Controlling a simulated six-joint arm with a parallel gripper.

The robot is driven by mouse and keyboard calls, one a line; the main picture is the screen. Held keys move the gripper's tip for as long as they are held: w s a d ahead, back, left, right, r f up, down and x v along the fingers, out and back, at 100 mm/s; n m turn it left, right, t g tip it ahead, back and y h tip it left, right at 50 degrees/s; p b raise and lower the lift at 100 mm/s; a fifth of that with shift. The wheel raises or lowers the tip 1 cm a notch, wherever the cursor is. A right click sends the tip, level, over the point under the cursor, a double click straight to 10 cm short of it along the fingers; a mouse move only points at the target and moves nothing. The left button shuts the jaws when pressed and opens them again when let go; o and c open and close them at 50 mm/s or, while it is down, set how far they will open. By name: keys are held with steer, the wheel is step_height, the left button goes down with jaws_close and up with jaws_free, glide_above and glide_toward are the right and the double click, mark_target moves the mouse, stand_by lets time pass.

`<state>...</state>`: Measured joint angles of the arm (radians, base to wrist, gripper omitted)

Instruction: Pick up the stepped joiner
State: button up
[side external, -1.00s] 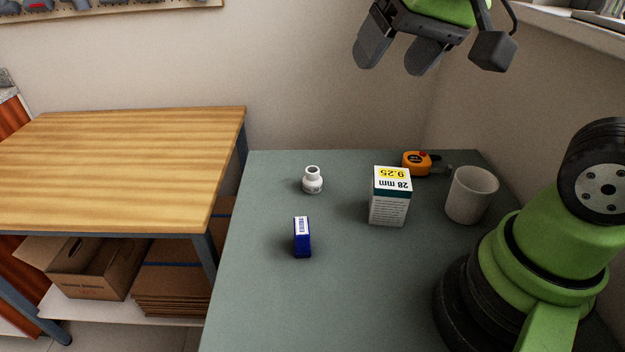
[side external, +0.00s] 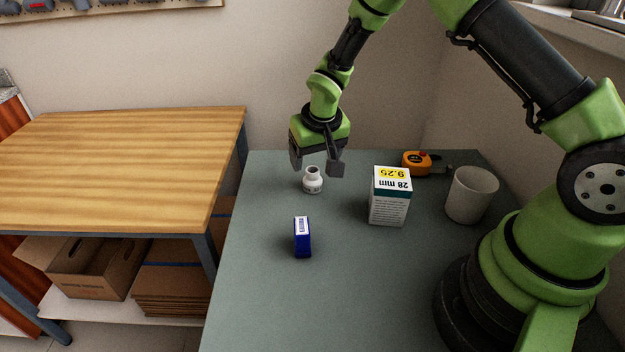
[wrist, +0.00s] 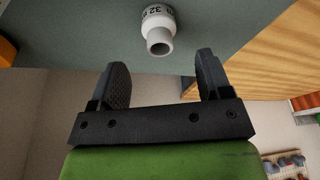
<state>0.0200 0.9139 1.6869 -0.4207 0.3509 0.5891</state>
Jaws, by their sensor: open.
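The stepped joiner (side external: 313,182) is a small white fitting with a wide lower part and a narrower open neck. It stands upright on the grey-green table. My gripper (side external: 317,172) is open and empty, pointing down just above and around the joiner's top in the side view; whether the fingers are level with it is hard to tell. In the wrist view the joiner (wrist: 159,30) lies beyond the fingertips of my gripper (wrist: 162,60), between their lines, with dark print on its wide part. Nothing is between the fingers there.
A dark blue box (side external: 302,238) stands in front of the joiner. A white box (side external: 389,198), a whitish cup (side external: 471,195) and an orange tape measure (side external: 416,163) stand to the right. A wooden bench (side external: 120,165) is at left. The table's front middle is clear.

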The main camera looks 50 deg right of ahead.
mark_target(313, 169)
steer(key=x, duration=0.6)
steer(key=shift+w+f, duration=0.1)
steer(key=shift+f, duration=0.15)
steer(key=shift+c, duration=0.3)
steer(key=c, duration=0.9)
